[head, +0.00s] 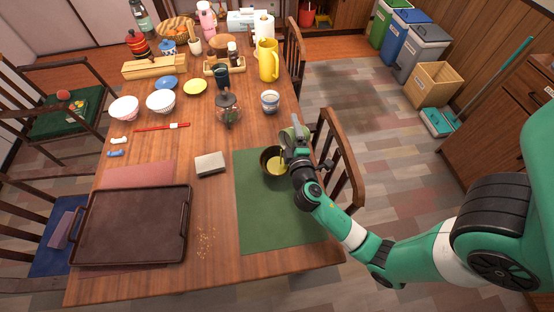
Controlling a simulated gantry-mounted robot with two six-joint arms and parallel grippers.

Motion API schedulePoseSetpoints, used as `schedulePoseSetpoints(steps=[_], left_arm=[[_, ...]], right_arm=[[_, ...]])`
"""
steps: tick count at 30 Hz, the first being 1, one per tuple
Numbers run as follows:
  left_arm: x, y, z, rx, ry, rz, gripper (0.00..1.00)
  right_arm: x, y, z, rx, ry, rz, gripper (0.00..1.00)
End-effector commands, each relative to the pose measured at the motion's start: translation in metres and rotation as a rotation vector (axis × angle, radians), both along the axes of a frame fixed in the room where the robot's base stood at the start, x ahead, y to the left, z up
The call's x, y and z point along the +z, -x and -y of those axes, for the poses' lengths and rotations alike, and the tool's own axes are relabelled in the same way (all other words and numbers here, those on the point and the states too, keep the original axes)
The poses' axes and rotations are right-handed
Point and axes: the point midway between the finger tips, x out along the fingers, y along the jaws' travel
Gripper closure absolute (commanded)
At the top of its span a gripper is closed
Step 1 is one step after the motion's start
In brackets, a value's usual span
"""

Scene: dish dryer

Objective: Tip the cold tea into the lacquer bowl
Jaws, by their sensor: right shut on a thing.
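The lacquer bowl (264,158) is dark brown and stands upright on the green placemat (268,215) at the table's right side. Yellow-green liquid shows inside it. My right gripper (294,152) is at the bowl's right rim, shut on a small grey-green vessel (294,134), probably the tea cup. The vessel looks tilted over the bowl's right side. The gripper hides much of it, so I cannot see how much tea is in it. My left gripper is not in view.
A patterned cup (270,101), a glass jar (228,110) and a yellow jug (267,60) stand behind the bowl. A grey block (210,164) lies to its left. A dark tray (132,225) covers the front left. A chair (342,155) stands close at the right edge.

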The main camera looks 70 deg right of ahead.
Motion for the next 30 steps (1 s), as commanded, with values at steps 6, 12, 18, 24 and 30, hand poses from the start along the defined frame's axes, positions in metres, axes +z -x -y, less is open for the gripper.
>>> schedulePoseSetpoints(steps=[6,12,18,24,30], left_arm=[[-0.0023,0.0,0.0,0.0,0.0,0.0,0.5],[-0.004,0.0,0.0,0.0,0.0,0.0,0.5],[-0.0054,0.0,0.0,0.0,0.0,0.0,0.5],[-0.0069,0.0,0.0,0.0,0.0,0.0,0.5],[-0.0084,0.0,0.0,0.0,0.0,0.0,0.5]], right_arm=[[0.0016,-0.0012,-0.0014,0.0,0.021,-0.012,0.87],[0.0026,-0.0018,-0.0023,-0.001,0.039,-0.024,0.87],[0.0038,-0.0024,-0.0031,-0.001,0.057,-0.038,0.87],[0.0049,-0.0029,-0.0037,0.001,0.075,-0.05,0.87],[0.0058,-0.0036,-0.0044,0.002,0.092,-0.063,0.87]])
